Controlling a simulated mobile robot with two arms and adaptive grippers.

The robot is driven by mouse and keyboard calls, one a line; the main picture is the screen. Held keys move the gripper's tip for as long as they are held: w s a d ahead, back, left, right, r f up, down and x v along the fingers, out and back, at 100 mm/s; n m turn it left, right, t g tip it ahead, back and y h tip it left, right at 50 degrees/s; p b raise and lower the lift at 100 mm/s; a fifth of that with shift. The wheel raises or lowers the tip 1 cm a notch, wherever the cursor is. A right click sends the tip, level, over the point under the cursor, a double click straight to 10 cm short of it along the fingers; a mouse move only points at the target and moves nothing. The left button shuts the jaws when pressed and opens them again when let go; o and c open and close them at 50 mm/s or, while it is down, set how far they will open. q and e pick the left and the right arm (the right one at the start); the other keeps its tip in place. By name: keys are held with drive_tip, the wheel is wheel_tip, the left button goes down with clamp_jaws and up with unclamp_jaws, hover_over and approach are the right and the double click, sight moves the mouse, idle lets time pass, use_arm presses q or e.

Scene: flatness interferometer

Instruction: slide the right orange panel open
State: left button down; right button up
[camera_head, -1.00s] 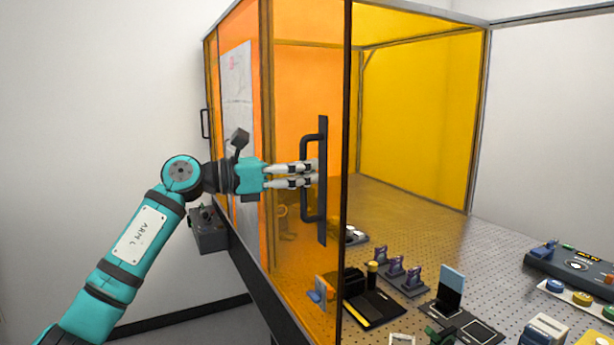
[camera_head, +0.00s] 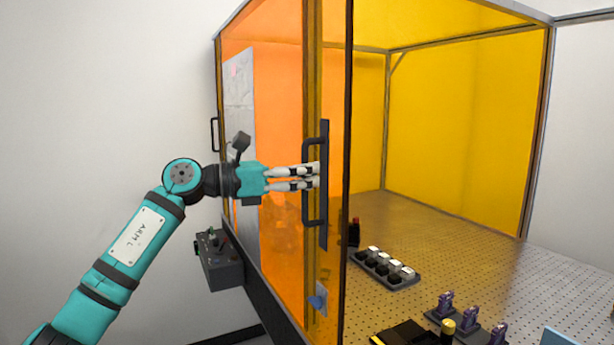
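The right orange panel (camera_head: 332,80) is a tall translucent sheet with a dark right edge, on the front of the enclosure. Its black bracket handle (camera_head: 323,235) stands upright near that edge. My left gripper (camera_head: 317,176) reaches the handle from the left, its two pale fingers close together around the grip bar. The fingers hide the middle of the bar. The panel largely overlaps the left orange panel (camera_head: 275,120), and the enclosure is open to the right of the dark edge. My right gripper is not in view.
A control box (camera_head: 220,265) hangs below the left panel, under my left arm. Inside, a tray of small blocks (camera_head: 385,268), several purple mounts (camera_head: 445,305) and a black case (camera_head: 405,335) rest on the perforated table (camera_head: 490,275). The left panel has its own handle (camera_head: 214,134).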

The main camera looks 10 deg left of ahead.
use_arm(q)
drive_tip(key=shift+w+a, duration=0.2)
drive_tip(key=shift+a, duration=0.05)
drive_tip(key=c, duration=1.3)
unclamp_jaws()
drive_tip(key=shift+s+a, duration=0.2)
drive_tip(key=shift+c, duration=0.2)
drive_tip(key=shift+d, duration=0.2)
drive_tip(key=v, duration=1.2)
